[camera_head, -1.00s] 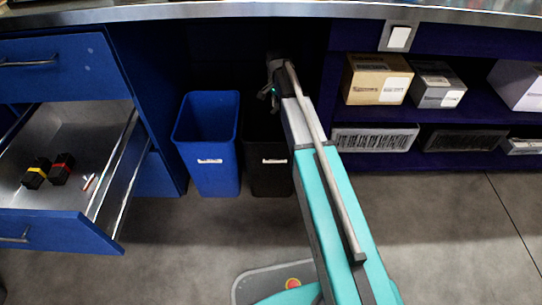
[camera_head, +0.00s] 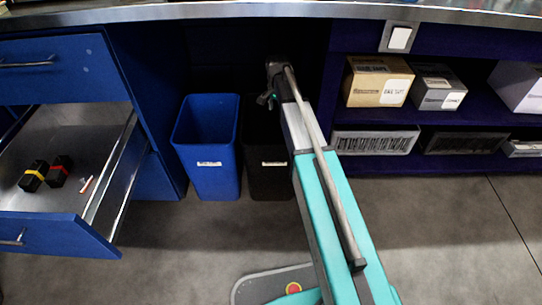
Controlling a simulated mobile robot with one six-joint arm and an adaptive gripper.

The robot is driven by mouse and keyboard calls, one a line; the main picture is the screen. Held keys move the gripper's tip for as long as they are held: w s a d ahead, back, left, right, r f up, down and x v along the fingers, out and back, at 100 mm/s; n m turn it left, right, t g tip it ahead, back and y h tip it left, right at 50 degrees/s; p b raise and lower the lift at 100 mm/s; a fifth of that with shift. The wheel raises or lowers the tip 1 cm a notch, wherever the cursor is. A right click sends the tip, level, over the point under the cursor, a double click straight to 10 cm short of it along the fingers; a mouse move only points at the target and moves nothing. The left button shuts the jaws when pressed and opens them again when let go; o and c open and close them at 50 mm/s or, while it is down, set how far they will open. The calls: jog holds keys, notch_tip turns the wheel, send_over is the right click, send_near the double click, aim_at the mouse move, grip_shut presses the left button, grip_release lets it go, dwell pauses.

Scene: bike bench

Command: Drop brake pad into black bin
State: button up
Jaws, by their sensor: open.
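The black bin (camera_head: 268,176) stands on the floor under the bench, right beside a blue bin. My arm reaches over its right side. My gripper (camera_head: 264,100) is above the black bin's opening, dark against the dark recess, and it is open. I see no brake pad in the gripper. The inside of the black bin is too dark to see into, so I cannot tell whether the pad is in it.
The blue bin (camera_head: 208,150) stands close on the left. An open drawer (camera_head: 60,211) at the left holds several small items. A shelf with boxes (camera_head: 377,82) is at the right. The bench top (camera_head: 200,12) overhangs the bins. The floor in front is clear.

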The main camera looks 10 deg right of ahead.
jog(key=shift+r, duration=0.1)
jog(key=w+a+r+p, duration=0.2)
jog(key=a+r+p, duration=0.1)
jog(key=r+p, duration=0.7)
jog(key=shift+a, duration=0.4)
dwell(0.4)
jog(key=shift+r, duration=0.1)
dwell(0.8)
jog(key=s+n, duration=0.9)
jog(key=s, duration=2)
jog(key=r+p, duration=1.1)
jog(key=p, duration=0.1)
jog(key=r+p, duration=1.1)
jog(key=r, duration=0.1)
jog(key=d+r+p, duration=0.1)
jog(key=r+p, duration=1.1)
jog(key=shift+w+r+p, duration=0.1)
jog(key=shift+p, duration=0.25)
